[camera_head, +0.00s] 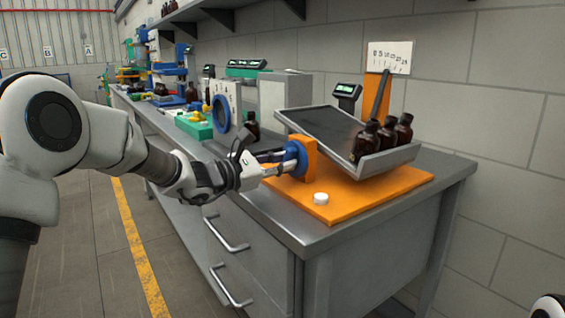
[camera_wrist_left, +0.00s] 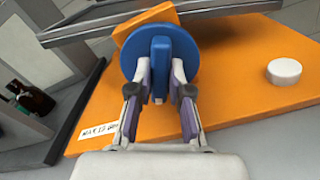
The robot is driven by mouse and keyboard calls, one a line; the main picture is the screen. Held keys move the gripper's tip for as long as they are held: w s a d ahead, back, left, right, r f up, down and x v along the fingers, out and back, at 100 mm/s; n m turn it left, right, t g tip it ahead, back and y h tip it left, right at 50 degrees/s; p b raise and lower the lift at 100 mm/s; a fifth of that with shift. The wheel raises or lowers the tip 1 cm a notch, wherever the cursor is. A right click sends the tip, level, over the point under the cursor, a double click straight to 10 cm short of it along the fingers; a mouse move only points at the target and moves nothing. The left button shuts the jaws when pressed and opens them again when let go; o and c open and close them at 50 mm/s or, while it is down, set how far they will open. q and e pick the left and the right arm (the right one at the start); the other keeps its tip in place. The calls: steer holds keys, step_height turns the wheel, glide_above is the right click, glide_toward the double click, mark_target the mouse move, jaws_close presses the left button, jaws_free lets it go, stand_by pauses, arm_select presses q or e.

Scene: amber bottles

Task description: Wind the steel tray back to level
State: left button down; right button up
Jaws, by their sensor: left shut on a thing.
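The steel tray (camera_head: 325,124) is tilted in the head view, its right end lower than its left. Three amber bottles (camera_head: 366,141) stand together at its low right end, against the rim. A blue hand wheel (camera_head: 299,152) sits on an orange block (camera_head: 312,160) at the tray's left front. My left gripper (camera_head: 284,167) is shut on the wheel's raised bar. In the left wrist view the fingers (camera_wrist_left: 160,86) close on either side of this upright blue bar, in front of the wheel (camera_wrist_left: 187,52).
An orange base plate (camera_head: 385,195) lies under the tray, with a white cap (camera_head: 320,198) near its front. A marked scale card (camera_head: 390,58) and dark pointer (camera_head: 381,93) stand behind. Another amber bottle (camera_head: 252,127) stands left of the tray. The aisle floor is clear.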

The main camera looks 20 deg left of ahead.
arm_select(q)
steer(key=n+p, duration=0.1)
steer(key=n, duration=0.1)
steer(key=shift+n, duration=0.4)
steer(key=n+p, duration=0.1)
steer(key=n, duration=0.1)
steer(key=shift+n, duration=0.4)
steer(key=n+p, duration=0.3)
steer(key=n, duration=0.2)
steer(key=shift+r, duration=0.1)
steer(key=n+p, duration=0.5)
steer(key=n, duration=0.1)
steer(key=shift+n, duration=0.4)
steer(key=n+p, duration=0.2)
steer(key=n, duration=0.1)
steer(key=shift+p, duration=0.3)
steer(key=shift+n+p, duration=0.7)
steer(key=shift+n, duration=0.6)
steer(key=shift+f, duration=0.2)
steer(key=c, duration=1.1)
jaws_free()
steer(key=shift+a, duration=0.1)
